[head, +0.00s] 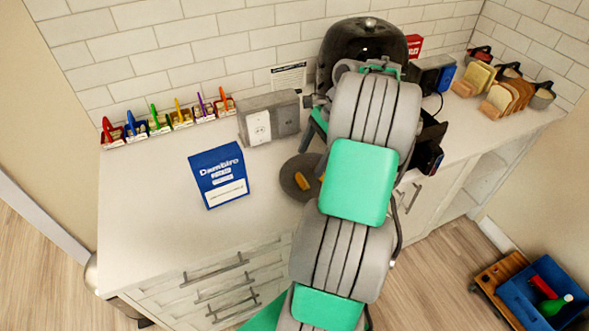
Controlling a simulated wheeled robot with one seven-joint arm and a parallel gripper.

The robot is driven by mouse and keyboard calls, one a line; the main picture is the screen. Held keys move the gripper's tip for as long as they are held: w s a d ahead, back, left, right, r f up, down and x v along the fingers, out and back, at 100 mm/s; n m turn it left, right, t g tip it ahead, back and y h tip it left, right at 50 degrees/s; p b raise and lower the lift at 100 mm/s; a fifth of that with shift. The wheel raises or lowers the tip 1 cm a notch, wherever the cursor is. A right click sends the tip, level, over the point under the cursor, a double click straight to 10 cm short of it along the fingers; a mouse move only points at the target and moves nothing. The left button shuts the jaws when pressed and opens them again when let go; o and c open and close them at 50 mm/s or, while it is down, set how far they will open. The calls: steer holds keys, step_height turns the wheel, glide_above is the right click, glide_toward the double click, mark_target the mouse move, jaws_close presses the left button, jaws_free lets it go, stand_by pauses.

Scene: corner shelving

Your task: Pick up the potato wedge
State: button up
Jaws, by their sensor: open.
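A small yellow-orange piece (302,180), which looks like the potato wedge, lies on a round grey-brown plate (288,187) on the white counter. The plate is left of my arm in the head view, and my arm covers its right part. My arm reaches up over the counter. My gripper cannot be made out, as the end of my arm is hidden behind its own links. Its distance from the piece cannot be told.
A black domed object (362,48) stands behind my arm. Dark items crowd its right side. The counter's front left is clear. A blue bin (541,295) is on the floor at right.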

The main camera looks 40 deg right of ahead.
mark_target(303, 178)
steer(key=b+x, duration=0.1)
steer(key=x, duration=0.6)
steer(key=shift+s+d, duration=0.1)
steer(key=c, duration=1.4)
